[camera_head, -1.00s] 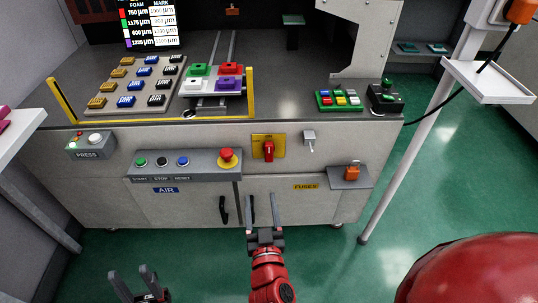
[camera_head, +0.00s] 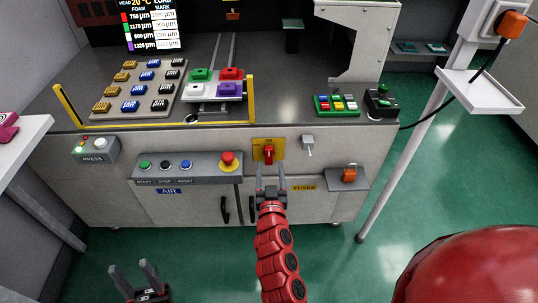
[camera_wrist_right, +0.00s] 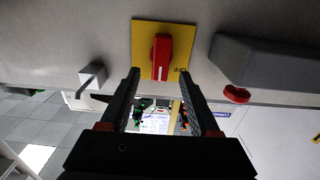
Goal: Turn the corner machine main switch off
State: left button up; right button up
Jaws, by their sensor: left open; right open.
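The main switch is a red rotary handle (camera_head: 269,153) on a yellow plate (camera_head: 258,144) on the machine's front panel. In the right wrist view the red handle (camera_wrist_right: 161,57) lies along the plate's long direction, and "OFF" is printed beside its lower end. My right gripper (camera_head: 271,174) is open and just below the switch in the head view. In the wrist view its fingers (camera_wrist_right: 159,78) point at the plate, one to each side of the handle's lower end; contact cannot be told. My left gripper (camera_head: 135,274) is open and empty, low at the left, away from the machine.
Left of the switch is a button box (camera_head: 187,169) with a red emergency stop (camera_head: 228,160). A white post (camera_head: 408,143) stands at the right.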

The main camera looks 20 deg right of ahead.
aim_at(269, 157)
jog(key=x, duration=0.5)
jog(key=shift+w, duration=0.1)
grip_shut()
